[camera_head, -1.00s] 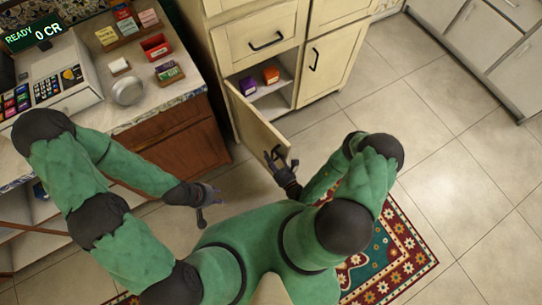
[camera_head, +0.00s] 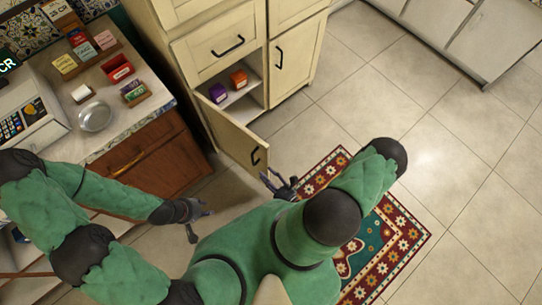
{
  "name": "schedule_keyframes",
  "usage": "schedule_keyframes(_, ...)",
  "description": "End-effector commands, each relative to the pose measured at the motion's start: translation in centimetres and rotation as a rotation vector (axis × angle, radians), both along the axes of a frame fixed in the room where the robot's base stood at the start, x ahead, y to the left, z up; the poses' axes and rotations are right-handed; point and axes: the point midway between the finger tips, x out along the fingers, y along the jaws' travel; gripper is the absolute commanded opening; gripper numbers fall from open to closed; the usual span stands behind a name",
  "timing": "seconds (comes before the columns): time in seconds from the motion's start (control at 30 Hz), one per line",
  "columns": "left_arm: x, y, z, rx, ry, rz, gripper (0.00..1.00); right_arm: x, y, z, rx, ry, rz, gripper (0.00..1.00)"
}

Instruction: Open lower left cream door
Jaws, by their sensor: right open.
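The lower left cream door (camera_head: 228,132) of the tall cream cabinet stands swung open toward me, showing part of the shelf inside. Its dark handle (camera_head: 256,156) is near the free edge. My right gripper (camera_head: 278,182) is open and empty, just below the handle and near the door's lower free corner; it looks apart from the handle. My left gripper (camera_head: 203,220) is to the left of it, below the wooden counter front, with its fingers spread and nothing between them.
A purple box (camera_head: 218,93) and an orange box (camera_head: 239,79) sit on the cabinet shelf. The counter (camera_head: 140,110) with a cash register and a metal bowl (camera_head: 95,116) is at left. A patterned rug (camera_head: 405,235) lies at right; the tiled floor beyond is clear.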

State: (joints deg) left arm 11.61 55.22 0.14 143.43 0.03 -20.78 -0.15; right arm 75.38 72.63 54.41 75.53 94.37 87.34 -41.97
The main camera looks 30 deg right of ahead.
Motion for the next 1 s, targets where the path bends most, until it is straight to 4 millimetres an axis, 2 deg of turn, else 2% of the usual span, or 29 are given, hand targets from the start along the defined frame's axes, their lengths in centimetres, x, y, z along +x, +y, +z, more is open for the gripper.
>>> schedule_keyframes(0.1,0.0,0.0,0.0,0.000,0.000,0.000,0.40,-1.1,-0.3,0.0,0.001,0.001,-0.003,0.44)
schedule_keyframes(0.33,0.0,0.0,0.0,0.000,0.000,0.000,0.40,-2.1,-0.5,0.0,0.000,0.000,-0.002,0.44)
schedule_keyframes(1.0,0.0,0.0,0.0,0.000,0.000,0.000,0.40,-2.2,-0.3,0.0,0.001,-0.001,0.008,0.44)
